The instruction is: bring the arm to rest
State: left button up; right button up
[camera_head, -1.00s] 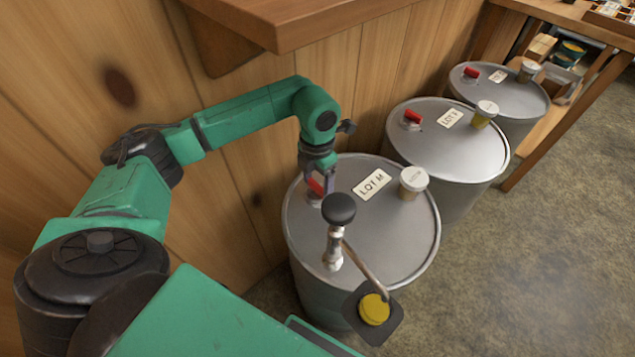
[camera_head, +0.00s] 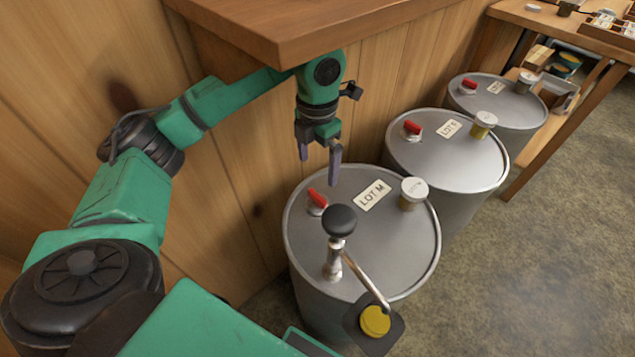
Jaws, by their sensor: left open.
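My left arm is green with black joints and reaches in from the left along the wooden wall. Its gripper (camera_head: 319,165) points down above the back left rim of the nearest drum (camera_head: 400,250), which is labelled LOT M. The two fingers are apart with nothing between them. The red-handled valve (camera_head: 318,201) on the drum's lid stands just below the fingers, apart from them. My right gripper is not seen.
A wooden shelf (camera_head: 290,30) overhangs right above my left forearm and wrist. A pump with a black knob (camera_head: 340,220) rises from the nearest drum. Two more drums (camera_head: 448,160) (camera_head: 498,98) stand behind. Open floor (camera_head: 540,270) lies to the right.

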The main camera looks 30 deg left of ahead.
pick_arm(q)
jog(key=shift+r, duration=1.85)
